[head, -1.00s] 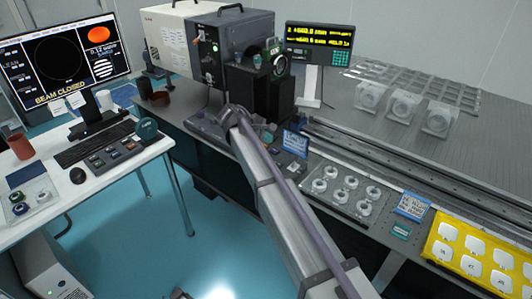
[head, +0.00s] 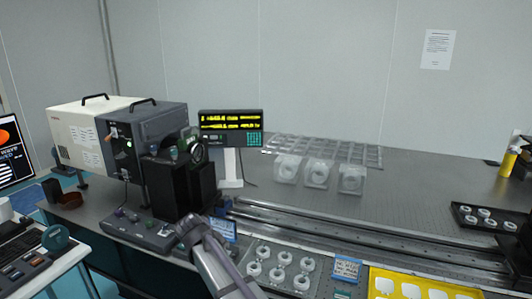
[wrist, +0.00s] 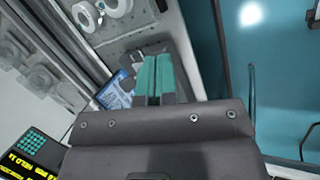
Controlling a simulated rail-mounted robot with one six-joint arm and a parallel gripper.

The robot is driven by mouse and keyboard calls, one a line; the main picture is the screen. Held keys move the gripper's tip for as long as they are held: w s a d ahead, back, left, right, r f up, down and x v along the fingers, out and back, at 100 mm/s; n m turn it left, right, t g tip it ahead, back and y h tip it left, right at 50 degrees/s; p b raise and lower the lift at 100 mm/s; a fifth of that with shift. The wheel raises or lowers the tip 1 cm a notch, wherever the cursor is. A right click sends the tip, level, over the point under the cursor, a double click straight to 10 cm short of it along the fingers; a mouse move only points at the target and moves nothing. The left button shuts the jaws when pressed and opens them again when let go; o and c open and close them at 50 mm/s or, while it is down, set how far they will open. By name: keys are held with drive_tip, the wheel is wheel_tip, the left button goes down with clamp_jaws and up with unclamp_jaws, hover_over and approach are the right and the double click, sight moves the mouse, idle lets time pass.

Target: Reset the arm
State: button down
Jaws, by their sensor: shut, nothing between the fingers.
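My gripper (wrist: 155,76) shows in the wrist view with its two teal finger pads side by side and pressed together. Nothing is held between them. In the head view my arm reaches up from the bottom edge, and its far end is near the control box (head: 140,232) at the table's front edge. The fingers cannot be made out in the head view. In the wrist view a blue label card (wrist: 116,92) lies just left of the fingers.
The optical table holds a grey instrument box (head: 125,135), a yellow-lit readout (head: 230,122), long rails (head: 350,228) and clear-mounted optics (head: 318,174). A tray of ring parts (head: 280,265) and a yellow tray (head: 450,291) lie in front. A dark tray (head: 478,228) stands right. Open floor (wrist: 283,60) lies right of the fingers.

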drive_tip(key=s+d+r+m+g+y+p, duration=0.1)
drive_tip(key=s+d+m, duration=0.2)
drive_tip(key=s+d, duration=0.3)
drive_tip(key=s+d+m+g+y+p, duration=0.1)
drive_tip(key=s+d+m, duration=0.3)
drive_tip(key=d, duration=1.2)
drive_tip(key=s+d+r+m+g+y+p, duration=0.1)
drive_tip(key=s+d+m, duration=0.2)
drive_tip(key=s+d, duration=0.5)
drive_tip(key=d, duration=0.4)
drive_tip(key=shift+r+m+y, duration=0.3)
drive_tip(key=shift+m+y, duration=0.1)
